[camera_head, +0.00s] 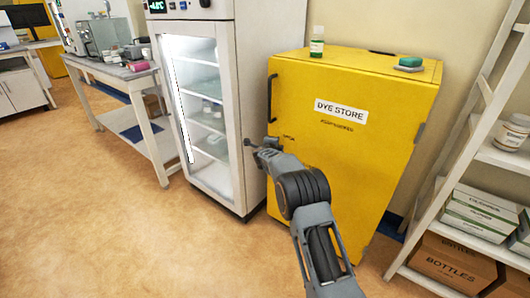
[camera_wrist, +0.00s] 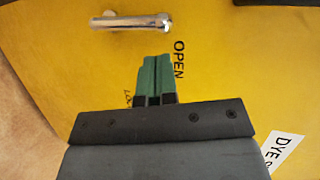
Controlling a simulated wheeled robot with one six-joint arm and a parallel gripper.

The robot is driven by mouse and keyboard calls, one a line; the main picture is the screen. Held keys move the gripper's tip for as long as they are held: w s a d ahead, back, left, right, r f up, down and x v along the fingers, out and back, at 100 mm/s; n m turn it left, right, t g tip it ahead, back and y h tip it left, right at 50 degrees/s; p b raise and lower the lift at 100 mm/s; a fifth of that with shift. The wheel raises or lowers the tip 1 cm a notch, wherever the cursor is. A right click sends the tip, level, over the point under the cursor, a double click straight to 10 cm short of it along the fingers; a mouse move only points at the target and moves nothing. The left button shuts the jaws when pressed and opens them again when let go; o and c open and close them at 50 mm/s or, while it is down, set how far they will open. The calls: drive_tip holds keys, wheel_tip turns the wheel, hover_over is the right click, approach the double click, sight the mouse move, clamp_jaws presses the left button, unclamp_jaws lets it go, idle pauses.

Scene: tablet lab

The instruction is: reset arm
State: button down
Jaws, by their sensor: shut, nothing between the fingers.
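My gripper (camera_head: 249,142) is in front of the left part of the yellow dye store cabinet (camera_head: 345,165), at about the middle of its height. In the wrist view my gripper (camera_wrist: 156,62) has its two green fingers together with nothing between them. A silver lever handle (camera_wrist: 130,22) on the yellow door lies just beyond the fingertips, apart from them in the picture. The word OPEN is beside the fingers, and another marking is partly hidden by them. The cabinet door looks shut.
A glass-front fridge (camera_head: 205,110) stands close on the left of the cabinet. A green-labelled bottle (camera_head: 317,42) and a green-topped item (camera_head: 409,64) stand on the cabinet. A white shelf rack (camera_head: 500,158) with boxes is on the right. The floor (camera_head: 110,225) at left is clear.

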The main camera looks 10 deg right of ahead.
drive_tip(key=s+a+f+n+g+y, duration=0.1)
drive_tip(key=s+a+f+n+y, duration=0.35)
drive_tip(key=s+a+n, duration=0.4)
drive_tip(key=s+a+r+n+g+y+p, duration=0.45)
drive_tip(key=s+r+n+p, duration=0.2)
drive_tip(key=s, duration=0.45)
drive_tip(key=s+d+r+n+g+h+p, duration=0.1)
drive_tip(key=s+d+r+n+g+p, duration=0.2)
drive_tip(key=s+r, duration=0.4)
drive_tip(key=s+d+r+n+g+p, duration=0.15)
drive_tip(key=s+r+p, duration=0.3)
drive_tip(key=s, duration=0.45)
drive_tip(key=s+d+r+n+g+h+p, duration=0.1)
drive_tip(key=s+d+r+n+g+p, duration=0.2)
drive_tip(key=s+r, duration=0.45)
drive_tip(key=s+d+r+t+h+p, duration=0.1)
drive_tip(key=s+d+r+t+p, duration=0.2)
drive_tip(key=s+r+p, duration=0.4)
wheel_tip(320, 180, up, 3)
drive_tip(key=shift+d+p, duration=0.35)
drive_tip(key=shift+p, duration=0.25)
